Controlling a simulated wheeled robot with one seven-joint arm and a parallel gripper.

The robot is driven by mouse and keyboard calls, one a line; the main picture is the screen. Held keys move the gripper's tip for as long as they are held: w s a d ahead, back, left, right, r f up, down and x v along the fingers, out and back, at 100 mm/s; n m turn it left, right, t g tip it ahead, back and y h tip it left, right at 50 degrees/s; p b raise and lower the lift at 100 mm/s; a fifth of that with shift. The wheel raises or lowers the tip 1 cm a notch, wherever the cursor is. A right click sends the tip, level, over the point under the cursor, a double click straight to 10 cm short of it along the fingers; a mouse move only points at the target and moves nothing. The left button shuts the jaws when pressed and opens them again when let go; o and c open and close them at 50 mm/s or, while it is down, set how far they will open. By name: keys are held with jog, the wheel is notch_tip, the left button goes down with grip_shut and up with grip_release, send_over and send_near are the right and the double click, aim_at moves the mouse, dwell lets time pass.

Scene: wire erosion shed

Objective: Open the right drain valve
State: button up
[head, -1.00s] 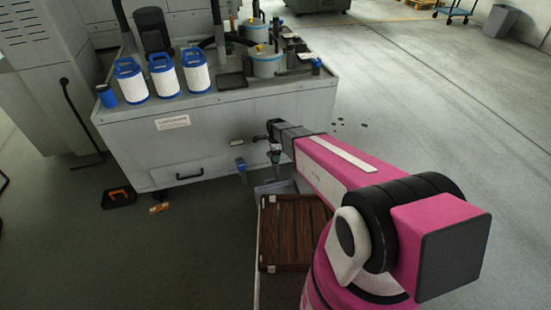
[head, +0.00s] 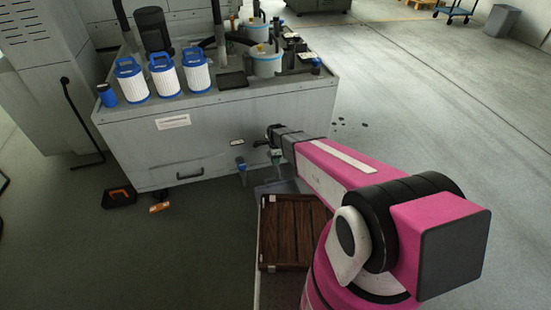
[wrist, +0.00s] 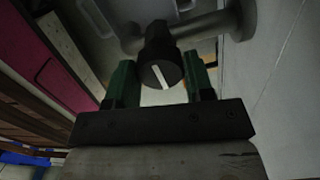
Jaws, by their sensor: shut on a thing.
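The right drain valve (head: 276,155) is low at the right end of the front of the grey tank cabinet, partly hidden by my arm. In the wrist view it is a dark round knob (wrist: 160,73) with a white line, on a grey pipe (wrist: 205,27). The line is tilted, its top leaning left. My gripper (wrist: 161,80) has its green fingers on either side of the knob and is shut on it. Contact is hard to see in the dark picture. In the head view my arm's end (head: 278,134) hides most of the fingers.
The left drain valve (head: 241,164) has a blue part and hangs just left of the right one. A crate with brown slats (head: 292,232) stands below my arm. A black-and-orange box (head: 119,197) lies on the floor at left.

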jog(key=n, duration=1.2)
jog(key=shift+n, duration=0.4)
dwell(0.4)
jog(key=o, duration=0.9)
notch_tip(320, 180, up, 11)
jog(key=shift+f, duration=0.1)
dwell(0.4)
